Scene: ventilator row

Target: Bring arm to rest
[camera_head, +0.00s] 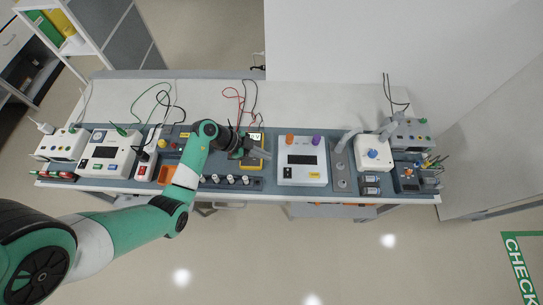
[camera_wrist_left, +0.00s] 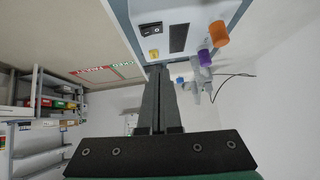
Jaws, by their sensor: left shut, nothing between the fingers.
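My left arm (camera_head: 138,232) comes in from the lower left and reaches over the bench. My left gripper (camera_head: 264,154) is above the middle of the row, between a yellow meter and a white ventilator box (camera_head: 303,175) with an orange and a purple knob. In the left wrist view its two dark fingers (camera_wrist_left: 160,75) are together with nothing between them. The same white box (camera_wrist_left: 176,14) is beyond the fingertips in that view; whether they touch it cannot be told. My right arm is not in view.
The yellow meter (camera_head: 256,165) is partly hidden by my gripper. Other white devices (camera_head: 107,160) stand at the left, and grey and white ones (camera_head: 372,152) at the right. Several small knobs line the front edge. Loose red and black leads (camera_head: 242,97) lie behind. Floor in front is free.

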